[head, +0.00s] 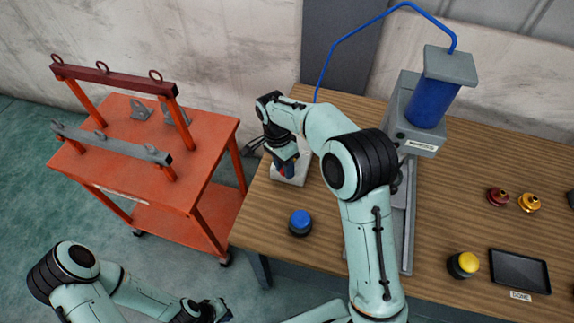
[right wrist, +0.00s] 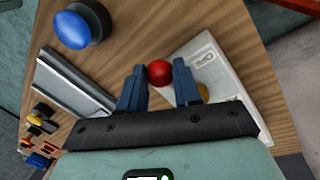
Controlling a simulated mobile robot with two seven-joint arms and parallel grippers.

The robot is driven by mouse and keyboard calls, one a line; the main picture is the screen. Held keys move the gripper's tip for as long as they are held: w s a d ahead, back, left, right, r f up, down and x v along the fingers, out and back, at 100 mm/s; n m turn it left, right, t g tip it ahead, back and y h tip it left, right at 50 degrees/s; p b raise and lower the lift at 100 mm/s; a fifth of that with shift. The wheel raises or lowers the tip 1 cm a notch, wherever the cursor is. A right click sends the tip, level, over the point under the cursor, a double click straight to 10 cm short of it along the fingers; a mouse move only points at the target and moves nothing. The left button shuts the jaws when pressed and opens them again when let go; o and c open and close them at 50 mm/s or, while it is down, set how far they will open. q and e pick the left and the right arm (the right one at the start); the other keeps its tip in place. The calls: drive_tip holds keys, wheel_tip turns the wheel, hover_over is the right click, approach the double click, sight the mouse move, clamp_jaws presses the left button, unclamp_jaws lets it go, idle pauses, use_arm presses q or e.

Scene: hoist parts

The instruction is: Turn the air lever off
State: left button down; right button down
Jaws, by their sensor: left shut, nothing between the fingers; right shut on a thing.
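The air lever's red ball knob (right wrist: 160,72) shows between the fingertips of my right gripper (right wrist: 160,90) in the right wrist view. That gripper is shut on the knob. Beside it is the lever's pale base plate (right wrist: 212,62), which has a small marking. In the head view my right gripper (head: 286,168) reaches down over the pale plate (head: 298,176) on the table's left part and hides most of the lever. My left gripper (head: 222,312) is shut and empty, low at the bottom edge, away from the table.
A blue button (head: 300,220) stands near the table's front left edge. A grey press with a blue cylinder (head: 432,103) is behind my right arm. A yellow button (head: 464,264) and a black tray (head: 520,271) are at the right. An orange cart (head: 150,150) stands left of the table.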

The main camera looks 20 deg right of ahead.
use_arm(q)
drive_tip(key=shift+w+r, duration=0.1)
drive_tip(key=shift+r, duration=0.05)
use_arm(e)
drive_tip(key=shift+w+r, duration=0.1)
drive_tip(key=shift+w, duration=0.05)
drive_tip(key=c, duration=0.8)
unclamp_jaws()
drive_tip(key=shift+a, duration=0.1)
use_arm(q)
drive_tip(key=shift+w+r+p, duration=0.75)
drive_tip(key=shift+w+r, duration=0.2)
drive_tip(key=shift+w, duration=0.2)
use_arm(e)
drive_tip(key=r, duration=0.4)
drive_tip(key=w+r, duration=0.1)
drive_tip(key=r, duration=0.3)
drive_tip(key=w+r, duration=0.1)
drive_tip(key=r, duration=0.4)
drive_tip(key=shift+w+a, duration=0.15)
drive_tip(key=shift+a, duration=0.2)
